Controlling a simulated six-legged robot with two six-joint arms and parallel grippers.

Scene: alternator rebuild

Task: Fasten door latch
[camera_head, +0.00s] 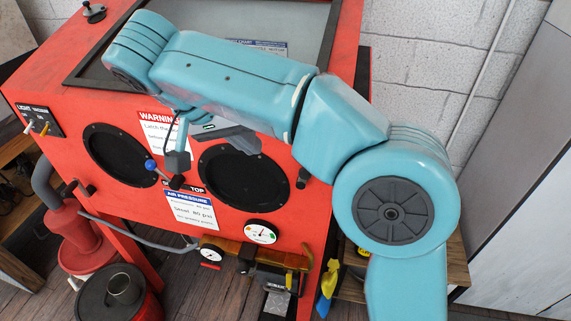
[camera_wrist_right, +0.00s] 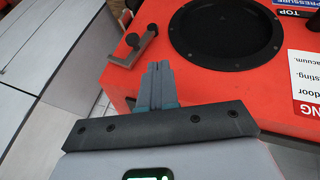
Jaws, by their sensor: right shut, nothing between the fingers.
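A grey latch-like bracket with two dark round knobs (camera_wrist_right: 140,45) shows in the right wrist view, on the red cabinet (camera_wrist_right: 208,90) near its edge, left of the round black port (camera_wrist_right: 225,35). In the head view a dark knob (camera_head: 303,178) shows at the right of the right port, beside my arm; I cannot tell whether it is part of that bracket. My right gripper (camera_head: 178,162) is in front of the cabinet, pointing down. In the wrist view its fingers (camera_wrist_right: 158,85) are together, empty, and appear apart from the bracket. My left gripper is not in view.
The cabinet front carries a blue-knobbed lever (camera_head: 150,165), a left port (camera_head: 118,154) and gauges (camera_head: 261,232). My right arm crosses the cabinet's upper front. A red bucket (camera_head: 150,308) stands at lower left.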

